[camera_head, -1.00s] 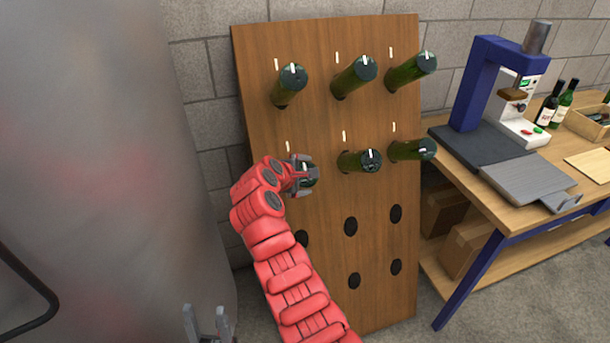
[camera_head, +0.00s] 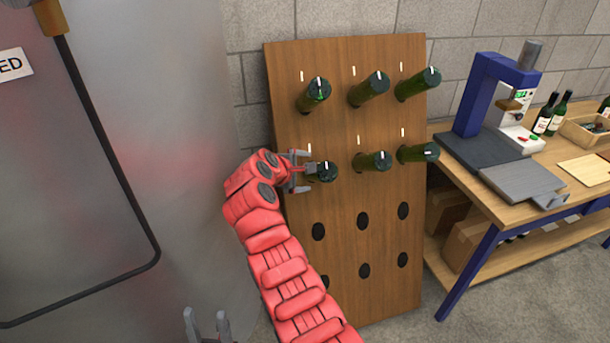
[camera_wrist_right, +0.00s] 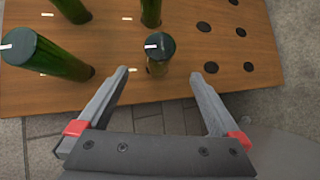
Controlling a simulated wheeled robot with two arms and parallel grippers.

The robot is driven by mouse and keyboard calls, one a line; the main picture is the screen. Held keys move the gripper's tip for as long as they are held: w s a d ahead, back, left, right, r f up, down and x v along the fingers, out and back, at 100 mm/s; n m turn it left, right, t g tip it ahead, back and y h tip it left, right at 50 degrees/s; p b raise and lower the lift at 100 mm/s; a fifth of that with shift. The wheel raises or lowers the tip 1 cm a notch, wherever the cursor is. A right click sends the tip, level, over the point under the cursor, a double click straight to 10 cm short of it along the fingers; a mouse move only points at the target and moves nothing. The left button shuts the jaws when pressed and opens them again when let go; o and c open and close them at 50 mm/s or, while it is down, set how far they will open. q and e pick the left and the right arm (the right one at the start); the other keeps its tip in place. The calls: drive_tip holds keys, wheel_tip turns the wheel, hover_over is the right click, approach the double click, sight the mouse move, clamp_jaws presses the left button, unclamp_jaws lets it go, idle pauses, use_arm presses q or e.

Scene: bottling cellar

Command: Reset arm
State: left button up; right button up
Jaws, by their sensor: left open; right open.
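My right gripper (camera_head: 307,171), on the red arm, is open beside the left bottle (camera_head: 324,172) of the lower filled row. In the right wrist view the open fingers (camera_wrist_right: 160,74) point toward this bottle (camera_wrist_right: 159,57), which sits just beyond the tips, in line with the gap. Nothing is held. My left gripper (camera_head: 206,322) is low at the bottom edge of the head view, open and empty, its fingers pointing up; its arm is out of view. The wooden rack (camera_head: 340,215) holds green bottles in its two upper rows.
A large metal tank (camera_head: 170,130) stands close at left. The rack's lower holes (camera_head: 363,221) are empty. At right, a workbench (camera_head: 508,209) carries a blue-framed machine (camera_head: 490,95), upright bottles (camera_head: 545,115) and a wooden crate (camera_head: 580,134). Cardboard boxes (camera_head: 465,243) sit beneath it.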

drive_tip(key=shift+s+a+r, duration=0.1)
drive_tip(key=shift+a, duration=0.05)
idle(0.3)
